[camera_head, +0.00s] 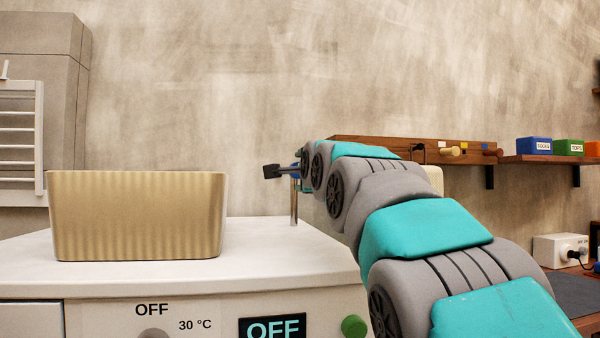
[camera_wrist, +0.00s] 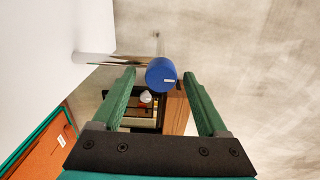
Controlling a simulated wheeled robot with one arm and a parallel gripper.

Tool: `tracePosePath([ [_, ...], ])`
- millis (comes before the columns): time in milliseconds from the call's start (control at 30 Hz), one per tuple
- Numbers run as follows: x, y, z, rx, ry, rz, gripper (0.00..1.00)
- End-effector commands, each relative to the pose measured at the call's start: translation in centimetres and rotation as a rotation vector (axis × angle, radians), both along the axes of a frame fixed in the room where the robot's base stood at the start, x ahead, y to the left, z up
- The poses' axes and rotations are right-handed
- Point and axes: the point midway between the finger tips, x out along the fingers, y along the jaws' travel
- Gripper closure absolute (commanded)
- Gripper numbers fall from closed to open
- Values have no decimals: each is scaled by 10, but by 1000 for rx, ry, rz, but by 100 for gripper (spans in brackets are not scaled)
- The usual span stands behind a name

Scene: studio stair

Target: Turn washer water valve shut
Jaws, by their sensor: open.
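A blue round knob (camera_wrist: 161,74) with a small white mark shows in the wrist view, at the end of a shiny metal pipe (camera_wrist: 112,60) that comes from the white washer side. In the head view the pipe (camera_head: 294,203) stands upright on the washer top (camera_head: 255,237), with a bit of blue (camera_head: 296,172) near its upper end, mostly covered by my arm. My gripper (camera_wrist: 158,73) is open, its two green fingers on either side of the knob in the picture. I cannot tell whether they touch it. In the head view my gripper's fingers cannot be made out.
A gold ribbed bin (camera_head: 138,217) stands on the washer, left of the pipe. A wooden peg rail (camera_head: 470,153) and a shelf with a blue box (camera_head: 534,146) and a green box (camera_head: 568,147) are on the wall at right. A dark small piece (camera_head: 272,171) sticks out left of the pipe.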

Motion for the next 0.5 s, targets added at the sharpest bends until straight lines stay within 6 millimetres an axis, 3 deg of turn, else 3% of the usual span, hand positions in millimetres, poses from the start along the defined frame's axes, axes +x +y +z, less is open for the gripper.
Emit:
tracePosePath([
  [500,-61,-17,2,0,-5,0,24],
])
